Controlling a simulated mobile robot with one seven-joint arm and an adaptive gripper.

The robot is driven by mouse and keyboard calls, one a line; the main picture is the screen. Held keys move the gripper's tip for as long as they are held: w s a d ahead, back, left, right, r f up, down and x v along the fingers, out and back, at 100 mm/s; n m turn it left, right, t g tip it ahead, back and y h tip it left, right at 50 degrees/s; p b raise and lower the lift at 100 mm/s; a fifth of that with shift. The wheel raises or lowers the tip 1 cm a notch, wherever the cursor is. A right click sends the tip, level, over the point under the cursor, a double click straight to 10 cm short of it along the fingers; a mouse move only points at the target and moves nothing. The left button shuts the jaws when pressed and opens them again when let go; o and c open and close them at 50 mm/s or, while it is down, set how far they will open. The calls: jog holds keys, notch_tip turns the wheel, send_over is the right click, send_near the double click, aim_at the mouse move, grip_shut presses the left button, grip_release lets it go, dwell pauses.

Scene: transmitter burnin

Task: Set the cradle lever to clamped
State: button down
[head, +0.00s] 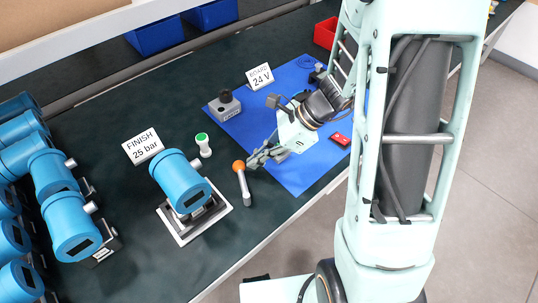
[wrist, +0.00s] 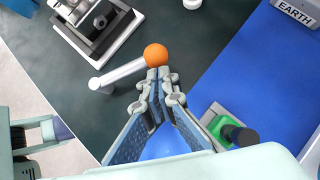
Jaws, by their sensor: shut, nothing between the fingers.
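The cradle lever is a grey rod with an orange ball (head: 239,166) at its end, beside the cradle on the dark bench. The cradle's pale base plate (head: 181,238) carries a blue transmitter (head: 180,182). In the wrist view the lever rod (wrist: 122,73) runs from a pivot at left up to the orange ball (wrist: 156,54). My gripper (head: 255,161) is shut and empty, just right of the ball. In the wrist view its fingertips (wrist: 159,75) lie right at the ball's near side; I cannot tell whether they touch it.
A green-and-white piece (head: 203,144) stands behind the lever. The "FINISH 25 bar" sign (head: 143,146) is behind the cradle. Several blue transmitters (head: 68,212) crowd the left. A blue mat (head: 305,174) lies under my arm, with a black-knobbed grey block (head: 225,106) at its left corner.

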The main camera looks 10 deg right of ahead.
aim_at(241, 162)
jog(key=shift+a, duration=0.2)
jog(key=shift+w+a+r+n+g+p, duration=0.15)
jog(key=shift+w+a+n+g+p, duration=0.1)
jog(key=shift+a+n+g+p, duration=0.65)
jog(key=shift+a+n+g, duration=0.3)
jog(key=shift+a+n, duration=0.2)
jog(key=shift+n, duration=0.4)
jog(key=shift+d, duration=0.15)
